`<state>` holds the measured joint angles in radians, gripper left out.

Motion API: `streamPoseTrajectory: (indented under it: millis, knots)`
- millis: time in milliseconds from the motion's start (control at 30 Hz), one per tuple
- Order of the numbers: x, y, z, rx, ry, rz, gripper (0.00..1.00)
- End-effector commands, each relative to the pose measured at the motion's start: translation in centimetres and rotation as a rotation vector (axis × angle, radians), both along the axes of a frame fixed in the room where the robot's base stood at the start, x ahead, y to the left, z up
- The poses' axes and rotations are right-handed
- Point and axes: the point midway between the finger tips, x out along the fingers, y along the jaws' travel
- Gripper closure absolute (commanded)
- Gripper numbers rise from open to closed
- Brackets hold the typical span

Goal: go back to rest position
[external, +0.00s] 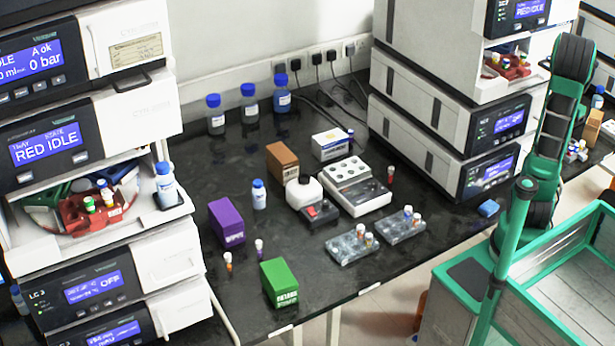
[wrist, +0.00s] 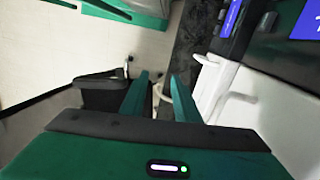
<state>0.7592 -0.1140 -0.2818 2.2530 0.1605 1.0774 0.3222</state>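My gripper (wrist: 160,78) shows in the wrist view with its two green fingers apart and nothing clearly held between them. A small pale shape shows in the gap, and I cannot tell what it is. Below the fingers is the green gripper body with a small lit strip. In the external view my green and black arm stands raised at the right edge, beside the stack of instruments there. I cannot make out the gripper's fingers in that view.
A dark bench (external: 305,255) holds bottles, boxes, vial racks (external: 348,247) and a white block device (external: 354,188). Instrument stacks stand at left (external: 95,130) and right (external: 450,115). In the wrist view a white instrument part (wrist: 212,88) is close right of the fingers; pale floor (wrist: 60,50) lies left.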

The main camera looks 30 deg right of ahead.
Motion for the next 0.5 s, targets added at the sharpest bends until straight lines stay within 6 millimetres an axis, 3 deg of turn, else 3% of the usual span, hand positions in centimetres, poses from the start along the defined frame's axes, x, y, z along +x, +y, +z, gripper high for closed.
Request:
streamPoseTrajectory:
  millis: [33,100,300,400,500]
  knots:
    - [-0.1,2.7,-0.4,0.040,0.021,0.044,0.71]
    - [-0.8,6.1,-0.9,0.096,0.055,0.094,0.71]
    - [-3.5,14.3,-1.9,0.223,0.131,0.276,0.71]
    - [-3.8,16.9,-2.2,0.225,0.116,0.436,0.71]
    - [-2.2,18.1,-2.3,0.161,0.041,0.641,0.71]
